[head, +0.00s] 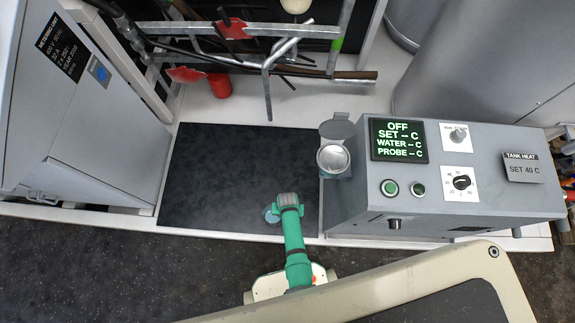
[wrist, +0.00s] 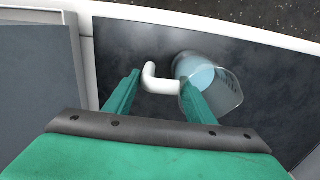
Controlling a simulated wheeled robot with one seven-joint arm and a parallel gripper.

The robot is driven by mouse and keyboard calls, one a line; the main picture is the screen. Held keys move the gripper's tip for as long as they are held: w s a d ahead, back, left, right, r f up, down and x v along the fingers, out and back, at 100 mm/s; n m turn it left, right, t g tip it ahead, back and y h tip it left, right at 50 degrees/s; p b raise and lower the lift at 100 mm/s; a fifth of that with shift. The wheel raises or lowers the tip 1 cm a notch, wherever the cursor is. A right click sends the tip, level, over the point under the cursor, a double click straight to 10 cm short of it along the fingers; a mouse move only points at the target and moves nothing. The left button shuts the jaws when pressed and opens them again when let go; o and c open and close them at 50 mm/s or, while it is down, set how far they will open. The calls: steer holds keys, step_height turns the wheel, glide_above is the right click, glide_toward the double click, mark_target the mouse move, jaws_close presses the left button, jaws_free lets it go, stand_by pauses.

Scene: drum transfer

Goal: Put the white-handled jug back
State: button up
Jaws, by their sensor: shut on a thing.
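The white-handled jug is a clear vessel (wrist: 228,95) with pale blue in it, seen in the wrist view over the dark mat. Its white handle (wrist: 160,84) lies between the two green fingers of my gripper (wrist: 158,95), which is shut on it. In the head view the jug is a small pale blue patch (head: 270,215) at the left of my gripper (head: 287,204), which hides most of it. I cannot tell whether the jug rests on the mat or hangs just above it.
The dark mat (head: 215,170) is otherwise clear. A grey control box (head: 450,185) stands on the right, with an open-lidded metal cup (head: 333,158) at its left side. A grey metering cabinet (head: 85,110) is on the left. Pipes and a red cup (head: 219,86) are behind.

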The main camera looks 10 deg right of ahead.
steer(key=shift+f, duration=0.1)
steer(key=o, duration=1.6)
steer(key=s+d+r+n+t+h, duration=0.1)
steer(key=s+r+t, duration=0.2)
steer(key=r, duration=0.8)
steer(key=s+d+r+n+t, duration=0.1)
steer(key=s+r+t, duration=0.25)
steer(key=r, duration=0.65)
steer(key=s+a+r+t, duration=0.2)
steer(key=a+r+t, duration=0.1)
steer(key=r, duration=0.7)
steer(key=s+a+r+n+t, duration=0.1)
steer(key=s+a+r+t, duration=0.1)
steer(key=r, duration=0.9)
steer(key=s+a+r+t+y, duration=0.1)
steer(key=s+a+r+t, duration=0.1)
steer(key=r, duration=0.9)
steer(key=shift+a+r+n+t, duration=0.2)
steer(key=shift+a+n+t, duration=0.2)
steer(key=shift+a+t, duration=0.5)
